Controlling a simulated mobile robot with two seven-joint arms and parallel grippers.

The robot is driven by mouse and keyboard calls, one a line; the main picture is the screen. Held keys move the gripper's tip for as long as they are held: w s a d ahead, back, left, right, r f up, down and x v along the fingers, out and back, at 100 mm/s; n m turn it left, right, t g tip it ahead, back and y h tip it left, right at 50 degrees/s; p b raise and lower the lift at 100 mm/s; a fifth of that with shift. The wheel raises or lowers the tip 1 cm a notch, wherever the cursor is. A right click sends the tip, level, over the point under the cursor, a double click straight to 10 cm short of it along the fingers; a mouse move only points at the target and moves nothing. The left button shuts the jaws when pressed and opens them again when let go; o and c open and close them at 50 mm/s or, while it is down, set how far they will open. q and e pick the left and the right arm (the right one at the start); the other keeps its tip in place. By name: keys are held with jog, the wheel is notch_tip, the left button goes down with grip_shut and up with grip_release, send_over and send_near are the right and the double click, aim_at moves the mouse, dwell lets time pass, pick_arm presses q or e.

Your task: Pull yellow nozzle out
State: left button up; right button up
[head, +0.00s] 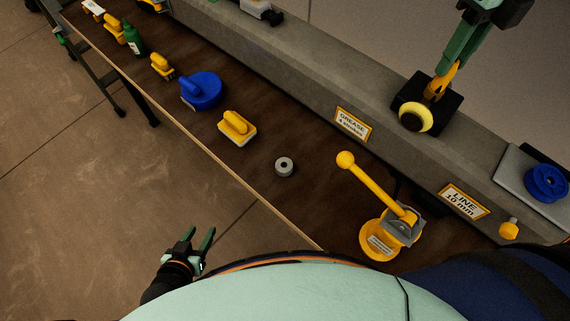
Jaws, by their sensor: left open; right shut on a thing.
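A slim yellow nozzle (441,84) stands tilted at a black block (399,98) on the grey ledge. My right gripper (457,67) comes down from the top right and is shut on the nozzle's upper part. The nozzle's lower end is at the block; I cannot tell whether it is still inside it. A round yellow piece with a dark centre (414,118) shows on the block's front. My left gripper (201,240) is open and empty, low over the floor beside the bench's front edge.
The dark bench (310,205) holds a yellow lever device (376,191), a grey ring (284,167), a yellow-handled brush (237,127) and a blue tool (202,91). A blue reel (545,183) lies on a grey plate at right. Signs read GREASE (353,124) and LINE (464,201).

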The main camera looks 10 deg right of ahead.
grip_shut()
jog(key=shift+r, duration=0.4)
jog(key=shift+r+p, duration=2)
jog(key=shift+r, duration=0.7)
jog(key=shift+s+f, duration=0.1)
